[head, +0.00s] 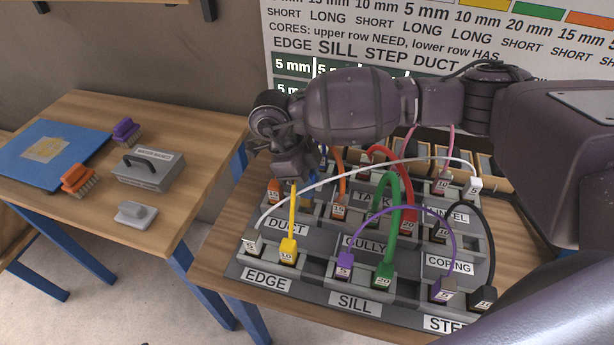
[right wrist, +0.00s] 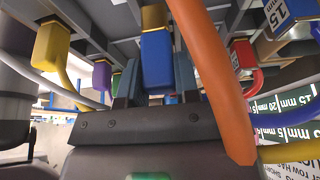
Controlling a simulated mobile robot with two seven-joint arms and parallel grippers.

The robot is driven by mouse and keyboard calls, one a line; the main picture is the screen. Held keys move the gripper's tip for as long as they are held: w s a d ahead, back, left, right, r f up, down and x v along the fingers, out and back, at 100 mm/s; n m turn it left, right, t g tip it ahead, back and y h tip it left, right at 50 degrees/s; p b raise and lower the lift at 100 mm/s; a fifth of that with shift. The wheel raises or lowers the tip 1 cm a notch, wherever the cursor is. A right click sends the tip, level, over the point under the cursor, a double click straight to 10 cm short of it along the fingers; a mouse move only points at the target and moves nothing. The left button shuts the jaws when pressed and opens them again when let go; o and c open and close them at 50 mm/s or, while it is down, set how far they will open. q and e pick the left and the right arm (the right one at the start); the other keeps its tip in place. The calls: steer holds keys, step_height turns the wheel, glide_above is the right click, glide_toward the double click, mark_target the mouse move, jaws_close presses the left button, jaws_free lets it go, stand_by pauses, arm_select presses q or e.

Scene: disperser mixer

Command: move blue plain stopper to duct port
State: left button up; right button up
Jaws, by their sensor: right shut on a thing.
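My right gripper (head: 297,178) reaches down over the back left of the grey port board, by the DUCT label (head: 287,225). In the right wrist view its two fingers (right wrist: 157,85) are shut on a blue block, the blue stopper (right wrist: 157,60), which has a gold-coloured end. The gripper and arm mostly hide this stopper in the head view. Whether its end sits in a port or is just clear of it I cannot tell. The duct port itself is largely hidden behind the gripper. My left gripper is not in view.
Several corded plugs crowd the board: a yellow plug (head: 288,250), an orange plug (head: 339,208), a green plug (head: 384,275) and a white cord (head: 350,168) arching across. An orange cord (right wrist: 210,75) passes close by the gripper. Brushes and a grey box (head: 150,172) are on the left table.

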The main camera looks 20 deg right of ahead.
mark_target(313, 202)
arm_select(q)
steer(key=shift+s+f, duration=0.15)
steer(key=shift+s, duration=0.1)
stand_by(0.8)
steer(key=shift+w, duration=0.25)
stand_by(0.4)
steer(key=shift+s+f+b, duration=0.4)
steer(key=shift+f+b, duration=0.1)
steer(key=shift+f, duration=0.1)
arm_select(e)
steer(key=shift+f, duration=0.8)
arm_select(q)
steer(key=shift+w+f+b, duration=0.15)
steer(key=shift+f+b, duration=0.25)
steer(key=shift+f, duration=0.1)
arm_select(e)
steer(key=shift+f, duration=0.8)
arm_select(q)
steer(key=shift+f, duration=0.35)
arm_select(e)
steer(key=shift+f, duration=0.5)
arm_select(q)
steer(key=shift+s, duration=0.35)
arm_select(e)
steer(key=o, duration=1)
steer(key=shift+r, duration=0.1)
